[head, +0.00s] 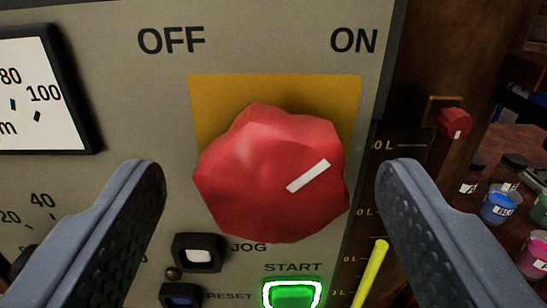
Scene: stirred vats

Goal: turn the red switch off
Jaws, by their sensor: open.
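The red switch (265,175) is a large faceted red knob on a yellow plate (275,92) on a grey panel. A white mark on the knob points up and to the right, toward the word ON. The word OFF stands at the upper left. My gripper (268,178) is open, with one dark grey finger to the left of the knob and the other to its right. Gaps show between the knob and both fingers in the picture. Whether the fingertips reach the knob's depth I cannot tell.
Below the knob are a white JOG button (200,253), a blue RESET button (181,296) and a green-lit START button (291,295). A gauge (45,95) is at the left. At the right are a yellow rod (371,273), a small red knob (454,122) and several paint jars.

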